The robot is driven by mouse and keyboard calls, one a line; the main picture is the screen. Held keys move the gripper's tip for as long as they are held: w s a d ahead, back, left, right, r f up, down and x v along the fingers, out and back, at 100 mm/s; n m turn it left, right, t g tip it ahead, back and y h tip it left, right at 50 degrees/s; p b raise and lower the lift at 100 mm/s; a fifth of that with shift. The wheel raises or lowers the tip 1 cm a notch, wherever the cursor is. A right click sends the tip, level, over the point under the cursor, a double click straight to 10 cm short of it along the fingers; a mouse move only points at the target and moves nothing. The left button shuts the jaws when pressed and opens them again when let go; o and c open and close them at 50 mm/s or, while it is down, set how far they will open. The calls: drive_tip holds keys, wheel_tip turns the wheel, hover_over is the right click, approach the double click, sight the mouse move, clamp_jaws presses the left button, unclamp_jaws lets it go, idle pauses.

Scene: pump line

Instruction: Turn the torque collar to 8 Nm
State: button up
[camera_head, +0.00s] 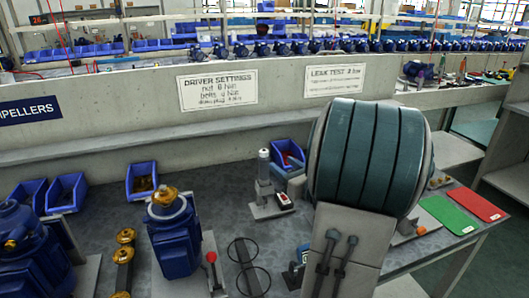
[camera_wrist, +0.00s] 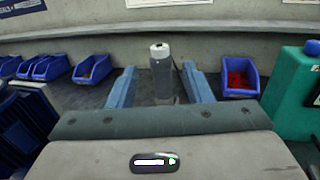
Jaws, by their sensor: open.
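An upright grey driver (camera_head: 264,172) with a pale top stands in a small stand on the bench, left of my arm in the head view. In the wrist view the driver (camera_wrist: 161,78) stands between the two blue fingers of my gripper (camera_wrist: 158,66), with gaps showing on both sides. The gripper is open and does not visibly touch it. I cannot make out the torque collar's marks or its setting.
A blue bin with red parts (camera_wrist: 239,80) stands right of the driver. A green unit (camera_wrist: 291,95) is close on the right. Blue pump (camera_head: 173,240), red-knobbed lever (camera_head: 212,262) and bins (camera_head: 66,193) stand to the left. Bare bench lies left of the driver.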

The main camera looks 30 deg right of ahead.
sight(267, 152)
drive_tip(key=w, duration=1)
drive_tip(key=shift+w+a, duration=0.1)
drive_tip(key=shift+w, duration=0.2)
drive_tip(key=c, duration=1)
